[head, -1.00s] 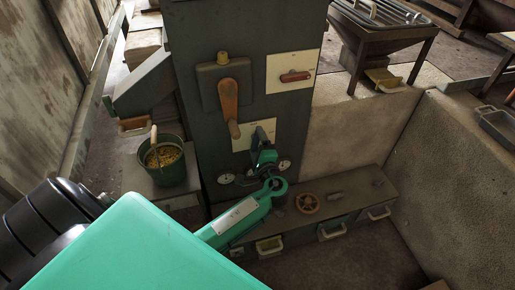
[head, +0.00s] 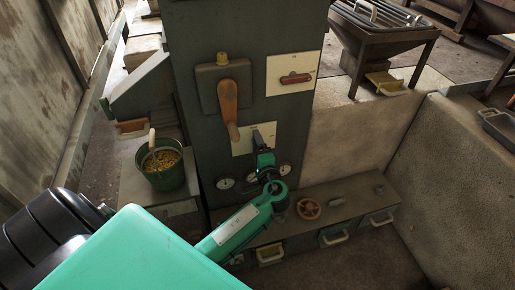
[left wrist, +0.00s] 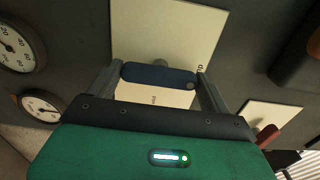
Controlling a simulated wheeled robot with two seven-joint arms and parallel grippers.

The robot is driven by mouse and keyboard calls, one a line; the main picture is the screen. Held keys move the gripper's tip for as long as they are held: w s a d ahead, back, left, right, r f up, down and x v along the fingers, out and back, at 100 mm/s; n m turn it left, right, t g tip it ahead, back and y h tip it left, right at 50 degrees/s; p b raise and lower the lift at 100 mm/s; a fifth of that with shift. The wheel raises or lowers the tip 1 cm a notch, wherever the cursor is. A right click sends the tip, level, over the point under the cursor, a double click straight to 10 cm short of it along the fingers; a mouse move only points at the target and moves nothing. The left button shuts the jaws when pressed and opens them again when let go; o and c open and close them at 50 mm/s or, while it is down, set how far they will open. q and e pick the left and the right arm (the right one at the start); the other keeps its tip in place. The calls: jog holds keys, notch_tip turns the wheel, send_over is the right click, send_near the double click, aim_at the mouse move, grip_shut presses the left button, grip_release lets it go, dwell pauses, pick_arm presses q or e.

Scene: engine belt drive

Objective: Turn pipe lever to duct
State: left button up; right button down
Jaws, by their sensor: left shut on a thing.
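The dark blue pipe lever (left wrist: 158,76) sits across a white label plate (left wrist: 165,30) on the grey panel. In the left wrist view it lies crosswise between my two fingers. My left gripper (left wrist: 160,80) is shut on the lever, one finger at each end. Small lettering shows on the plate, but I cannot read it surely. In the head view my left gripper (head: 262,142) reaches up to the lower white plate (head: 243,140) and mostly hides the lever. My right gripper is in neither view.
Above the plate are an orange-handled lever (head: 229,100) and a red handle (head: 296,78) on another plate. Round gauges (head: 224,183) sit below. A bucket (head: 163,168) stands left, and an orange wheel (head: 308,208) lies on the drawer bench (head: 345,205).

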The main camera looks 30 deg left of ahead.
pick_arm(q)
jog(key=o, duration=0.9)
jog(key=shift+s, duration=0.1)
jog(key=v, duration=1.3)
jog(key=shift+s+d+p, duration=0.25)
jog(key=shift+p, duration=0.15)
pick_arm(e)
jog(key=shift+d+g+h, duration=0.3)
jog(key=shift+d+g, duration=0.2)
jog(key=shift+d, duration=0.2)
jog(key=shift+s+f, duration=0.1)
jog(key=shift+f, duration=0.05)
